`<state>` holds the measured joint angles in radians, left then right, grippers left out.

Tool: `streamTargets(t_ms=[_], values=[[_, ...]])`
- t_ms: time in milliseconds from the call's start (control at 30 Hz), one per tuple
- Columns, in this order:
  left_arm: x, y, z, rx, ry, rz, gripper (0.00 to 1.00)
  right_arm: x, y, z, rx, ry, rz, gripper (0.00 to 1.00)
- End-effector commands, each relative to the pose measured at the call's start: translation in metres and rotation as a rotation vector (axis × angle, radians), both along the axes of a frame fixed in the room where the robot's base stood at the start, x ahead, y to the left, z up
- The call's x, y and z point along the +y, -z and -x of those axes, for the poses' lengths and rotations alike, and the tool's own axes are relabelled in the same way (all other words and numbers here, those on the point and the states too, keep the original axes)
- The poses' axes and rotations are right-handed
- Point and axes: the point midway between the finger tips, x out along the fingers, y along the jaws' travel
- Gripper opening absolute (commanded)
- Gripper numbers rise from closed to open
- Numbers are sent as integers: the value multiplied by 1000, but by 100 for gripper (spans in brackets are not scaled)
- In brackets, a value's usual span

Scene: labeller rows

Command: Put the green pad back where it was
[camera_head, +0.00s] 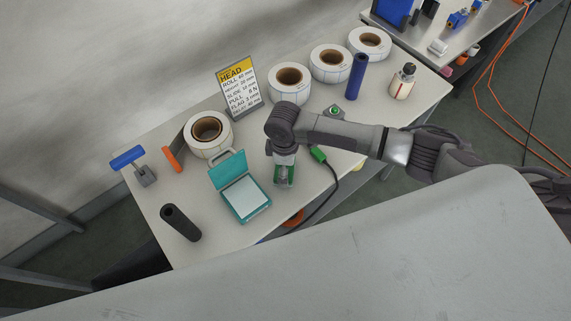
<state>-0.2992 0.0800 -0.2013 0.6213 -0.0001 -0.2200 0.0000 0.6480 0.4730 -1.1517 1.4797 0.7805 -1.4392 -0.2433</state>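A flat green piece (291,183), which looks like the green pad, shows at the tip of my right gripper (284,176), near the front edge of the white table (188,240). The gripper points down and covers much of the piece. I cannot tell whether its fingers are closed on it or whether the piece rests on the table. A teal open case (260,211) with a white pad inside lies just left of the gripper. My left gripper is not in view.
White label rolls (208,150) line the back, beside a yellow-headed sign (238,88). A dark cylinder (180,222) lies front left. A blue cylinder (356,76) and a bottle (402,82) stand right. A green connector (318,154) with black cable lies close right of the gripper.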

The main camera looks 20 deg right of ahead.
Motion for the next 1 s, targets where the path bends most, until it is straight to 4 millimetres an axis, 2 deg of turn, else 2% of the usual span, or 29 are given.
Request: streamTargets(t_ms=[200, 233, 267, 667, 767, 1000], values=[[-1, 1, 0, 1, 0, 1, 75, 0, 0, 0, 0, -1, -1, 65], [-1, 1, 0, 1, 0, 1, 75, 0, 0, 0, 0, 0, -1, 94], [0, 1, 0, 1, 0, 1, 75, 0, 0, 0, 0, -1, -1, 99], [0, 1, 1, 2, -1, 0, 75, 0, -4, -1, -2, -1, -1, 100], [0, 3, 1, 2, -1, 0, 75, 1, -14, -2, -4, -1, -4, 100], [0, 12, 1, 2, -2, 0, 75, 2, -64, -2, -5, -3, -4, 100]])
